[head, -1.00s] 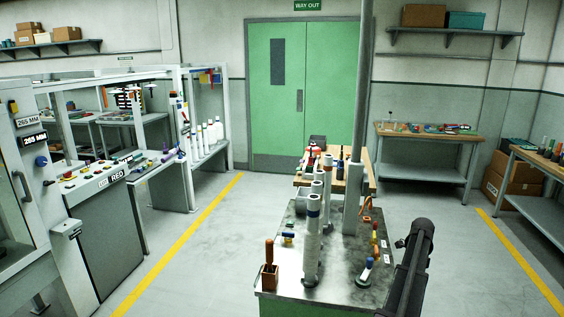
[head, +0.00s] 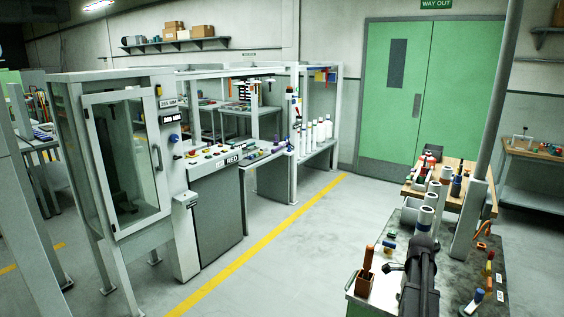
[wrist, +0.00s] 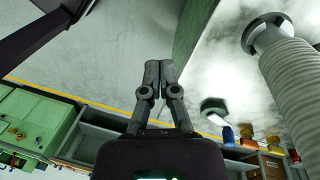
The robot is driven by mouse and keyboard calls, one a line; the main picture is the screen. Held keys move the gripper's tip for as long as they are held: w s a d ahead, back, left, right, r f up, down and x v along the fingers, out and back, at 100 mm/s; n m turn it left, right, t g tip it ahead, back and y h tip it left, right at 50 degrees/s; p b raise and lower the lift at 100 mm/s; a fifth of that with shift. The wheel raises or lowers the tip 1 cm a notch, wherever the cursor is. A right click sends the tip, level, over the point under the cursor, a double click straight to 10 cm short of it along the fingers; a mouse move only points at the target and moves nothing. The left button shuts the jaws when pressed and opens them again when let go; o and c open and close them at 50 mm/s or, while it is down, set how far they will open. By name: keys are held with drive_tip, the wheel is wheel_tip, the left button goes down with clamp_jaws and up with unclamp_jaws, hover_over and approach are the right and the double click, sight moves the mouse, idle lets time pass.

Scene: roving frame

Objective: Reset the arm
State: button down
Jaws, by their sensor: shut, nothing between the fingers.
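My gripper (wrist: 156,80) shows in the middle of the wrist view. Its two dark fingers are together at the tips, with nothing between them. My dark arm (head: 420,277) shows in the head view, in front of the near part of a cluttered workbench (head: 360,304). In the wrist view a white ribbed cylinder (wrist: 290,75) stands to the right of the fingers, apart from them. The arm hides part of the bench top in the head view.
A brown holder (head: 364,284) and white cylinders (head: 430,200) stand on the bench beside a grey pole (head: 487,130). A glass-doored cabinet (head: 125,160) and a control panel (head: 215,157) stand at left. The floor (head: 315,235) between is clear, with a yellow line.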

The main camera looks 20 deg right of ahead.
drive_tip(key=w+a+n, duration=0.3)
drive_tip(key=a+n, duration=0.1)
drive_tip(key=a, duration=0.4)
drive_tip(key=w+a+f+n+h, duration=0.1)
drive_tip(key=w+a+n, duration=0.3)
drive_tip(key=a, duration=0.5)
drive_tip(key=w+a+n, duration=0.2)
drive_tip(key=a+n, duration=0.3)
drive_tip(key=a, duration=0.3)
drive_tip(key=s+a+f+n+t+b, duration=0.1)
drive_tip(key=s+a+n, duration=0.1)
drive_tip(key=a+n, duration=1)
drive_tip(key=a, duration=1)
drive_tip(key=shift+s+a+n+b, duration=0.3)
drive_tip(key=shift+s+a+b, duration=0.05)
drive_tip(key=shift+s, duration=0.05)
